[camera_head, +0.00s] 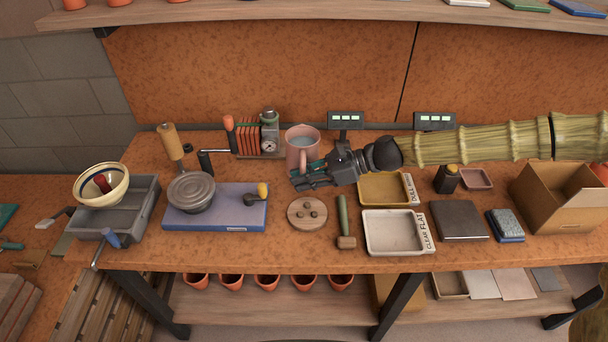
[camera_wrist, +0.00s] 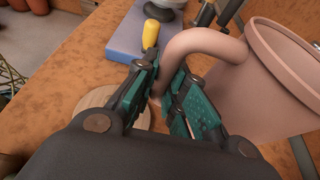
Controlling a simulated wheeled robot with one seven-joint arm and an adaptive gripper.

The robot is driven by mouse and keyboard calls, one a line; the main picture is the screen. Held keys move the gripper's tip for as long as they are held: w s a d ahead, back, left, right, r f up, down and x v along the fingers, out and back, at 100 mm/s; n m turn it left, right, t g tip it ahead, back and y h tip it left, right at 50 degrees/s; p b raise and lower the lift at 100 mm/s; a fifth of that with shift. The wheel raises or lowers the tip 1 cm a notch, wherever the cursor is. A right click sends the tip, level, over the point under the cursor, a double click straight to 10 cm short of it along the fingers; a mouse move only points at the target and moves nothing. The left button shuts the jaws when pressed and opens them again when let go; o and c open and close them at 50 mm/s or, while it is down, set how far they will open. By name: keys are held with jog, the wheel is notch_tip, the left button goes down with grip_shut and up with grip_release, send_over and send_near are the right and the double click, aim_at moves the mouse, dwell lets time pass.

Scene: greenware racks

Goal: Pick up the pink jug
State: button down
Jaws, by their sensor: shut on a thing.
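The pink jug (camera_head: 301,142) stands upright at the back middle of the workbench, in front of the orange backboard. My gripper (camera_head: 299,178) reaches in from the right, at the front of the jug. In the wrist view, the jug (camera_wrist: 268,85) fills the right side, with its curved handle toward the upper middle. The teal fingers of my gripper (camera_wrist: 160,103) are shut on the lower part of the handle. The fingers hide part of the handle, and I cannot tell whether the jug's base touches the bench.
A round wooden disc (camera_head: 307,223) and a mallet (camera_head: 345,239) lie in front of the jug. An orange-ribbed device (camera_head: 246,138) stands to its left, and a small display (camera_head: 345,122) behind right. Shallow trays (camera_head: 385,185) are to the right. A blue-grey slab (camera_head: 232,220) lies front left.

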jog(key=s+a+r+b, duration=0.1)
jog(key=s+b, duration=0.1)
jog(key=s, duration=1)
jog(key=shift+b, duration=0.35)
